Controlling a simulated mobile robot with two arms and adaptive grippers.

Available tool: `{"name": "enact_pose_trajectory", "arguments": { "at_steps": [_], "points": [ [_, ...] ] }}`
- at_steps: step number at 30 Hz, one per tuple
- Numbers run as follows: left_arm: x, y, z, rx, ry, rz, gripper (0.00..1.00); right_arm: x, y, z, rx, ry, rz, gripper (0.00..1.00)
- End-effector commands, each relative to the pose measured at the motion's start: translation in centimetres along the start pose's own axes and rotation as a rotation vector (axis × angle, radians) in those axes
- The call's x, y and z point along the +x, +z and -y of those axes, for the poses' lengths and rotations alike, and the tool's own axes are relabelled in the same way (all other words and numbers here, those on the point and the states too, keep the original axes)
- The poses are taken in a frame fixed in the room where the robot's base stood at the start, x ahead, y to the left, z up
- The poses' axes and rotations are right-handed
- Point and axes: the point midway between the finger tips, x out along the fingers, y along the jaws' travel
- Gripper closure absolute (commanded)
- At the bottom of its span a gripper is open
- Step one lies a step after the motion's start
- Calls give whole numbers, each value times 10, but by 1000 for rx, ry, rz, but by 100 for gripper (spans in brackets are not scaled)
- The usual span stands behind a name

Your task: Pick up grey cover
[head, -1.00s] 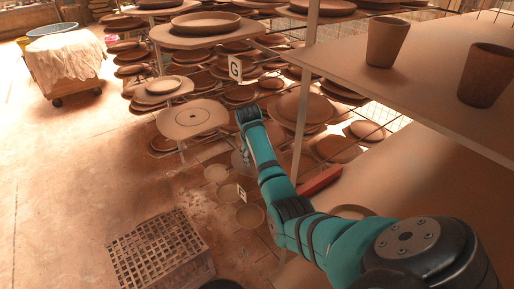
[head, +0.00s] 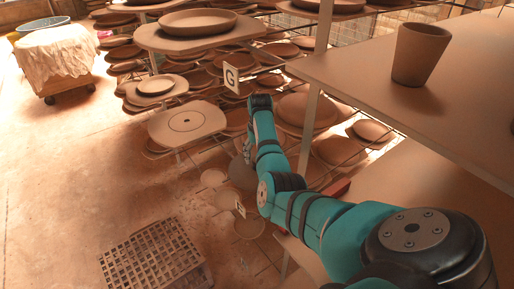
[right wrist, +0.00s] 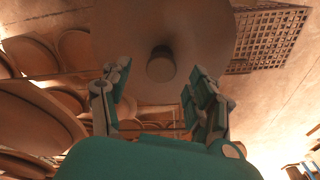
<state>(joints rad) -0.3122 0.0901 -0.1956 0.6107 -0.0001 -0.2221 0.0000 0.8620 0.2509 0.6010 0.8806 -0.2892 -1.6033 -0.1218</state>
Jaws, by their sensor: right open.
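The grey cover is a large round disc with a short round knob in its middle (right wrist: 190,25). It fills the upper middle of the right wrist view. In the head view a grey round shape (head: 242,175), partly hidden by my right arm, looks like the same cover low by the rack. My right gripper (right wrist: 160,88) is open, with one finger on each side of the knob in the picture. I see no contact, and the remaining distance is hard to judge. In the head view the right gripper (head: 248,152) is small and mostly hidden. My left gripper is out of view.
Shelves of clay plates, marked by a G sign (head: 231,78), stand beyond my arm. A table (head: 400,110) with a clay pot (head: 420,52) is at the right. A grid crate (head: 155,262) stands on the floor at lower left. The left floor is mostly clear.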

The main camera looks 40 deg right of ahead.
Motion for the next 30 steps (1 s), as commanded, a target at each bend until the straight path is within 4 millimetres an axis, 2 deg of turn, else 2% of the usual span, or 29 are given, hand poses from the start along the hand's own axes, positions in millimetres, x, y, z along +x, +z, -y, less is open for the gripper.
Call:
{"name": "enact_pose_trajectory", "arguments": {
  "at_steps": [3,6,10,16,21,30],
  "points": [
    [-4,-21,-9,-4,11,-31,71,18,-1,2,-1,-2,5,39],
    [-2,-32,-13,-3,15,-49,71,32,-1,2,-1,-1,3,39],
    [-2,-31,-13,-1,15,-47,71,40,-1,2,-1,0,1,39],
    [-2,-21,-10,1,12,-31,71,41,-1,1,0,0,0,39],
    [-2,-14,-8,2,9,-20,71,41,-1,1,0,0,0,60],
    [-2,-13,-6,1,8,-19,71,41,-1,1,0,0,1,99]
  ]
}}
